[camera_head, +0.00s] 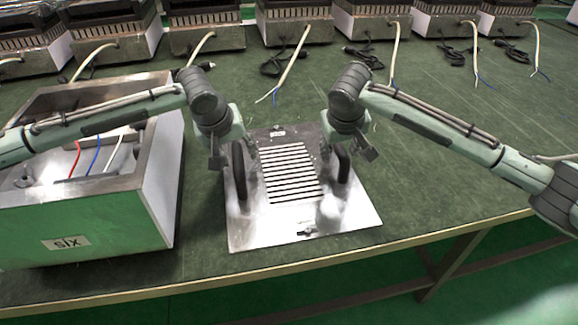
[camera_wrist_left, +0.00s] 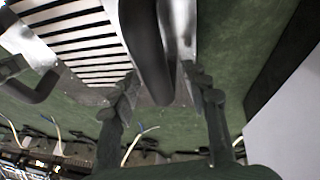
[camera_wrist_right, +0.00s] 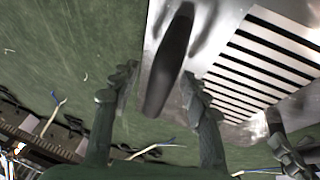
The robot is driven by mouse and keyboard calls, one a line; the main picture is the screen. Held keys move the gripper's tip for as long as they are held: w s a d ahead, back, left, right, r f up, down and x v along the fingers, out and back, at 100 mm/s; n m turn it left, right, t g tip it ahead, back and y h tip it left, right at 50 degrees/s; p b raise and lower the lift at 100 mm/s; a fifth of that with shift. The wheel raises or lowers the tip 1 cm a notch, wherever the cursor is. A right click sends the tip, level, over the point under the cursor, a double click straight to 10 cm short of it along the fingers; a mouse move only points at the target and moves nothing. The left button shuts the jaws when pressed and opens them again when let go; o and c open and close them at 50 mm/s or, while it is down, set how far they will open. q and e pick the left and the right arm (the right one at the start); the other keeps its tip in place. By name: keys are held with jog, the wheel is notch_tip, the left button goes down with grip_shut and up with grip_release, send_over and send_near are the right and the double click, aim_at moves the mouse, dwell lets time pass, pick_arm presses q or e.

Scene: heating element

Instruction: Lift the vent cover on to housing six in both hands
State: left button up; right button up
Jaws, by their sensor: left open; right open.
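The vent cover (camera_head: 300,222) is a shiny metal plate with dark slots and lies flat on the green table. It has a black handle on each side, the left one (camera_head: 239,172) and the right one (camera_head: 343,164). My left gripper (camera_head: 228,152) is open at the left handle; in the left wrist view its fingers (camera_wrist_left: 163,92) stand to either side of that handle (camera_wrist_left: 150,50). My right gripper (camera_head: 350,146) is open at the right handle; in the right wrist view its fingers (camera_wrist_right: 160,82) flank that handle (camera_wrist_right: 168,65). Housing six (camera_head: 155,195) is an open-topped metal box labelled "six", left of the cover.
Red, blue and white wires (camera_head: 95,155) stand inside housing six. Several similar housings (camera_head: 295,22) line the back of the table, with loose cables (camera_head: 290,65) in front. The table (camera_head: 440,190) is clear right of the cover, and its front edge is close to the cover.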

pick_arm(q)
grip_shut()
pick_arm(e)
grip_shut()
pick_arm(q)
jog(key=shift+r, duration=0.1)
pick_arm(e)
jog(key=shift+r, duration=0.1)
